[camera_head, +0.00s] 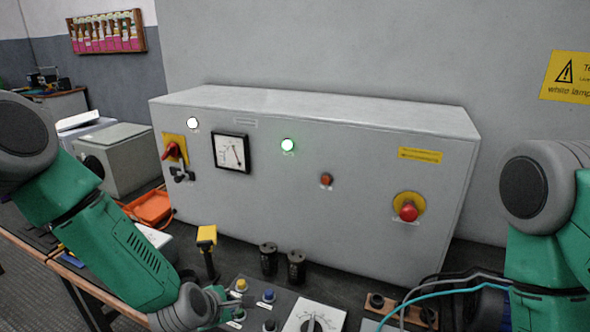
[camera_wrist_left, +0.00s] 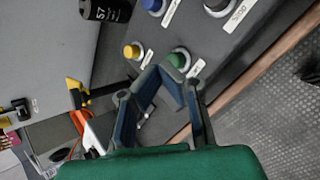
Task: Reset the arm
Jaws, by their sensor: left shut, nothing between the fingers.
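My left arm, green and grey, comes in from the left in the head view. My left gripper (camera_head: 222,300) is low over the push-button panel (camera_head: 255,285), by its yellow, blue and green buttons. In the left wrist view my left gripper (camera_wrist_left: 166,72) has its fingertips together with nothing between them, close to the green button (camera_wrist_left: 178,59). The yellow button (camera_wrist_left: 132,51) is beside it. I cannot tell whether the tips touch the panel. My right arm (camera_head: 545,230) stands at the right edge. Its gripper is not visible.
A grey cabinet (camera_head: 300,220) stands behind, with a red rotary switch (camera_head: 173,151), a gauge (camera_head: 231,153), a lit green lamp (camera_head: 288,145) and a red emergency stop (camera_head: 408,212). Two black cylinders (camera_head: 268,258) (camera_head: 296,268) and a yellow-topped handle (camera_head: 207,236) stand before it. Cables (camera_head: 440,290) lie right.

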